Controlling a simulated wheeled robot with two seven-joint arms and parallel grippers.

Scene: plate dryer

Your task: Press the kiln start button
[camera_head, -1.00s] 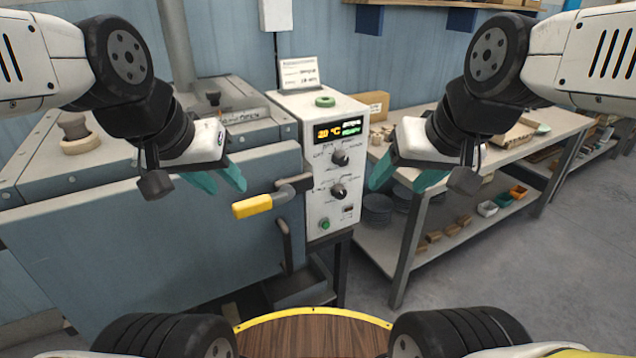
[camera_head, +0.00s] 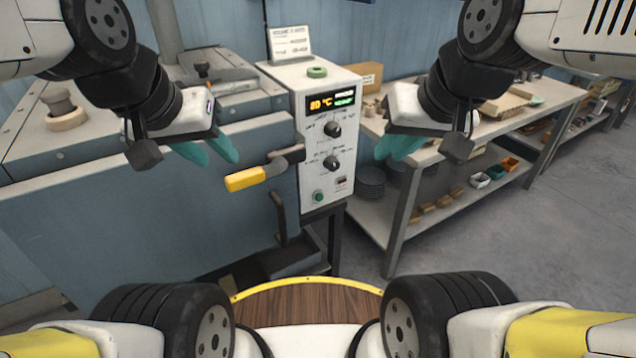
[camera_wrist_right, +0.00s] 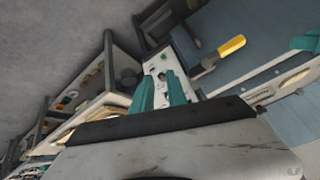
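The kiln control box (camera_head: 312,140) is white, with a lit display (camera_head: 333,102), two black knobs and a round green button (camera_head: 318,197) low on its front. A small dark switch (camera_head: 341,182) is up and right of the button. My left gripper (camera_head: 220,161) is left of the box, its teal fingers apart and empty. My right gripper (camera_head: 389,155) is right of the box, also open and empty. Neither gripper touches the panel. In the right wrist view, the right fingers (camera_wrist_right: 160,82) stand apart, with the control box (camera_wrist_right: 155,64) beyond them.
A yellow-handled lever (camera_head: 246,179) sticks out from the blue-grey kiln (camera_head: 150,190), left of the button. A workbench with a lower shelf (camera_head: 400,222) stands to the right. Space before the panel is clear.

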